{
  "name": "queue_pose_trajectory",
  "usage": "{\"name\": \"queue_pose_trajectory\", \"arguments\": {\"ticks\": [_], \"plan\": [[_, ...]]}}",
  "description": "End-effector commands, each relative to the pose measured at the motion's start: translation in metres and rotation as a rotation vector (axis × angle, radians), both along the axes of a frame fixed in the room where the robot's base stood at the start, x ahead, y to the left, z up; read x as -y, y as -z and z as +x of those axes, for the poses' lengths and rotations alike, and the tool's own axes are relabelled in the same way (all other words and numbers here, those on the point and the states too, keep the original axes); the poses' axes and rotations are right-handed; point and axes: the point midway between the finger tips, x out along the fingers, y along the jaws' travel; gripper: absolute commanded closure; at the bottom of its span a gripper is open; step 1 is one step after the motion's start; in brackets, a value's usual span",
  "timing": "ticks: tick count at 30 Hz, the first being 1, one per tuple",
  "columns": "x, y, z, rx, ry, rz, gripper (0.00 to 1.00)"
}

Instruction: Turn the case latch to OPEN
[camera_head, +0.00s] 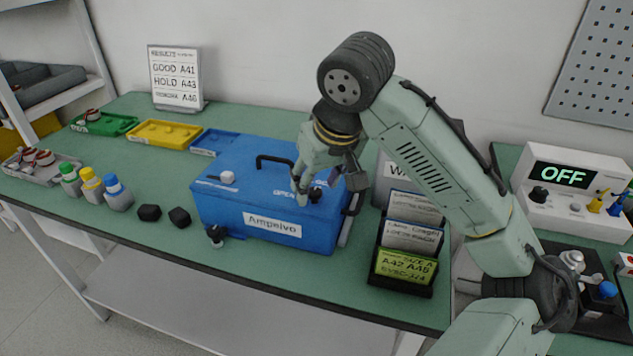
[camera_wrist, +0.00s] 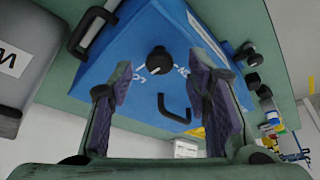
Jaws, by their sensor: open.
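The blue case (camera_head: 215,205), labelled "Ampelvo", sits shut on the green bench. Its latch is a dark round knob (camera_head: 315,194) on the lid near the right front corner, partly hidden by my gripper in the head view. White lettering shows beside the knob; I cannot read it well enough to tell the latch setting. My gripper (camera_head: 327,185) is open, pointing down over the knob. In the wrist view, the knob (camera_wrist: 159,60) shows beyond and between the two spread fingers (camera_wrist: 160,82), with no clear contact.
A black carry handle (camera_head: 275,160) rises from the lid, and a white knob (camera_head: 227,177) is at its left. A card rack (camera_head: 402,283) stands close on the right. Dark blocks (camera_head: 149,212), coloured-cap bottles (camera_head: 116,195) and trays (camera_head: 163,134) lie left. A box reads "OFF" (camera_head: 563,176).

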Motion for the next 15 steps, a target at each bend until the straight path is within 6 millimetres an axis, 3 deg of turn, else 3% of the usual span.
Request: {"name": "queue_pose_trajectory", "arguments": {"ticks": [5,13,15], "plan": [[-0.002,0.0108,0.0039,0.0,0.0,0.0,0.55],[-0.0023,0.0121,0.0043,0.0,0.0,0.0,0.55],[-0.0022,0.012,0.0043,0.0,0.0,0.0,0.6]]}}
